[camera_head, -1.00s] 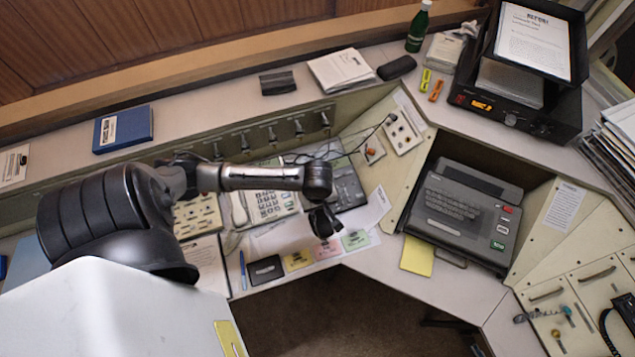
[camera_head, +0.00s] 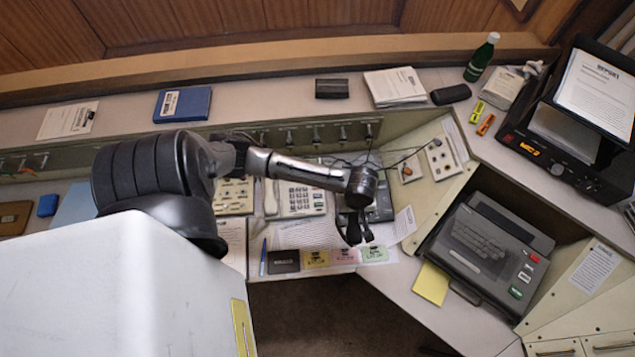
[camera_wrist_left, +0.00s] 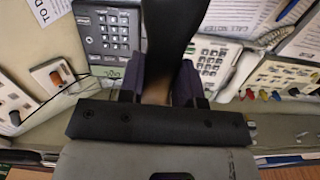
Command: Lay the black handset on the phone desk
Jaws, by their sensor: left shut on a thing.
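My left gripper (camera_head: 355,230) is above the phone desk (camera_head: 385,268), near its front edge, over the right-hand part. It is shut on the black handset (camera_wrist_left: 175,35), which runs up the middle of the left wrist view between the two pads. In the head view the handset is hard to tell from the dark fingers. A black keypad phone (camera_head: 380,205) lies below and behind the gripper; its keypad also shows in the left wrist view (camera_wrist_left: 105,35). A white keypad phone (camera_head: 300,200) stands to its left. My right gripper is not in view.
Coloured cards (camera_head: 345,255), a black wallet-like item (camera_head: 283,262) and a blue pen (camera_head: 263,257) lie along the front edge. A dark typing machine (camera_head: 490,245) sits at the right. A switch panel (camera_head: 440,155) slopes up behind. Cables cross near the black phone.

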